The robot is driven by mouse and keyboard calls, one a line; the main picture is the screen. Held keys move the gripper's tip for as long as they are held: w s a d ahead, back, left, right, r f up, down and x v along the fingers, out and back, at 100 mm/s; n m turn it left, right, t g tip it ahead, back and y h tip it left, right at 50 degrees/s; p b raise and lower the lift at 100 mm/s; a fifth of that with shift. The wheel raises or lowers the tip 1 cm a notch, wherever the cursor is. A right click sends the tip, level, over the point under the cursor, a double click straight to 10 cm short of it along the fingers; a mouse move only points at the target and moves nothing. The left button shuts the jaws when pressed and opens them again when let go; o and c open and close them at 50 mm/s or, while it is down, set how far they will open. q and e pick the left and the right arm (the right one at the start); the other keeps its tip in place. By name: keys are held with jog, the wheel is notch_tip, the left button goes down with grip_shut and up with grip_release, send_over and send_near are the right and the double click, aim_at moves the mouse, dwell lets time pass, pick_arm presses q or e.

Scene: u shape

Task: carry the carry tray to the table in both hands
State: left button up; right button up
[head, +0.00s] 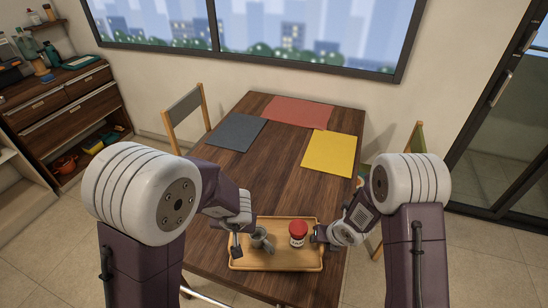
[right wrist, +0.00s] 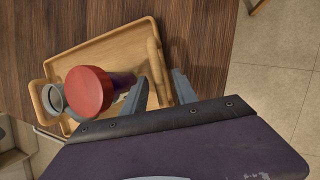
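The carry tray (head: 275,267) is light wood with raised end handles. It appears level over the near part of the dark wooden table (head: 200,255); I cannot tell whether it rests on it. A grey mug (head: 262,240) and a red-lidded jar (head: 297,234) stand upright in the tray. My left gripper (head: 237,250) is at the tray's left end; its grip is too small to judge. My right gripper (head: 319,238) is at the right end. In the right wrist view its fingers (right wrist: 160,88) stand apart on either side of the tray's handle (right wrist: 155,62).
Grey (head: 236,132), red (head: 298,112) and yellow (head: 329,154) mats lie on the table's far half. Chairs stand at the left (head: 185,115) and right (head: 416,140) sides. The table middle is bare. A wooden cabinet (head: 65,110) stands at the left wall.

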jog(key=v, duration=1.1)
jog(key=shift+s+r, duration=0.15)
jog(key=shift+r, duration=0.2)
jog(key=shift+d, duration=0.1)
